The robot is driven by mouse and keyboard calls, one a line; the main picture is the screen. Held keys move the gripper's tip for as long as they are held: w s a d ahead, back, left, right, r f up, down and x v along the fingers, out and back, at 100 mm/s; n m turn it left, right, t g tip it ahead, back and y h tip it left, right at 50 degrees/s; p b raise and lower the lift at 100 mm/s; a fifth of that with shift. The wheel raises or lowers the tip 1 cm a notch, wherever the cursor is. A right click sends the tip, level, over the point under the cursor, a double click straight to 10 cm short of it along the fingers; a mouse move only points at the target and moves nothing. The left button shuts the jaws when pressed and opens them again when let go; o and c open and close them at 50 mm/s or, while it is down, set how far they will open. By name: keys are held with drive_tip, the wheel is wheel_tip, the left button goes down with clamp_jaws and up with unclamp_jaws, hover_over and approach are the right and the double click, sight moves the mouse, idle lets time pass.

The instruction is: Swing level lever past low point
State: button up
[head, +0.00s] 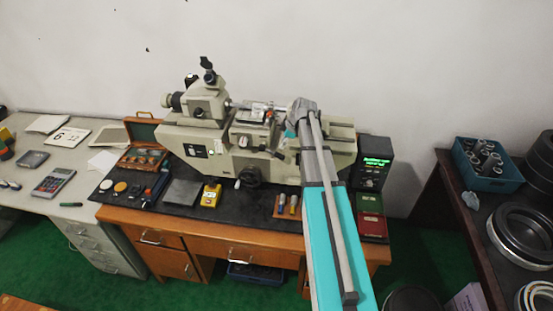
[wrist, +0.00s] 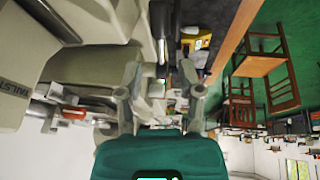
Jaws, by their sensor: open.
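A pale measuring machine (head: 222,160) stands on the desk, with a short dark lever-like part (head: 278,154) on its front, just left of my arm. I cannot tell for sure that this is the level lever. In the wrist view my gripper (wrist: 160,80) is open, its two grey fingers apart. A dark upright part (wrist: 161,28) shows beyond the gap between the fingers; whether it is the lever, and whether anything touches it, I cannot tell. In the head view my arm hides the gripper's fingers and part of the machine's right side.
A dark handwheel (head: 250,177) sits low on the machine's front. A yellow box (head: 211,196) and a wooden block with small cylinders (head: 287,206) stand on the black mat in front. A black display unit (head: 371,170) stands right of the machine. A blue crate (head: 488,164) is on the right table.

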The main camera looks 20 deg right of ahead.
sight(277, 153)
drive_tip(key=shift+b+x, duration=3.9)
drive_tip(key=shift+x, duration=0.65)
clamp_jaws()
